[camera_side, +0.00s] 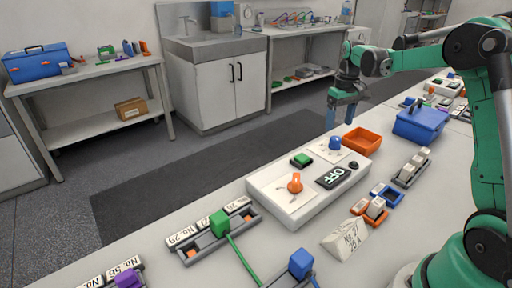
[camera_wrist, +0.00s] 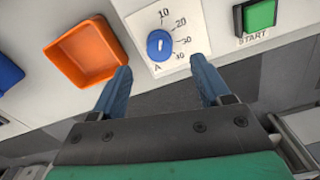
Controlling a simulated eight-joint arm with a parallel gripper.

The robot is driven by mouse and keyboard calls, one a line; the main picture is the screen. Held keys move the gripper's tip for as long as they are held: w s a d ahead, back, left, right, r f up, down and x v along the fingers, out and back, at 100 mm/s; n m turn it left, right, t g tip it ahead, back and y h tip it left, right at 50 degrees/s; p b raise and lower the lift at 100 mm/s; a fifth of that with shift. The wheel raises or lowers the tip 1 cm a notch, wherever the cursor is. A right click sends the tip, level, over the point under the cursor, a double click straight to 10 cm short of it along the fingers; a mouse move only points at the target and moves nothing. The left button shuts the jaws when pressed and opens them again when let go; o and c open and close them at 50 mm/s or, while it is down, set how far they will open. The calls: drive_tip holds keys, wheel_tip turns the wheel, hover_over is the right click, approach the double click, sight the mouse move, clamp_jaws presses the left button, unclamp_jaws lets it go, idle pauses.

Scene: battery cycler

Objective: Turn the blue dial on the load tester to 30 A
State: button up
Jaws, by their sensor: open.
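The load tester (camera_side: 275,207) is a low white box on the bench, with a dark display (camera_side: 333,177) reading OFF. Its blue dial (camera_side: 335,143) sits at the far end of the top; in the wrist view the dial (camera_wrist: 159,45) is ringed by the marks 10, 20, 30 and 40 and the letter A. A pale line shows on the dial, but which mark it points to is hard to tell. My gripper (camera_side: 341,124) is above the dial, fingers down. In the wrist view my gripper (camera_wrist: 161,67) is open, its blue fingers apart, with the dial ahead between them and not gripped.
An orange dial (camera_side: 295,183) and a green START button (camera_side: 302,160) are also on the tester. An orange tray (camera_side: 362,140) stands beside it, with a blue box (camera_side: 420,124) further right. A tilted card (camera_side: 346,239) reads No 27, 20 A.

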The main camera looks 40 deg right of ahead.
sight(336, 138)
drive_tip(key=shift+f, duration=2.8)
clamp_jaws()
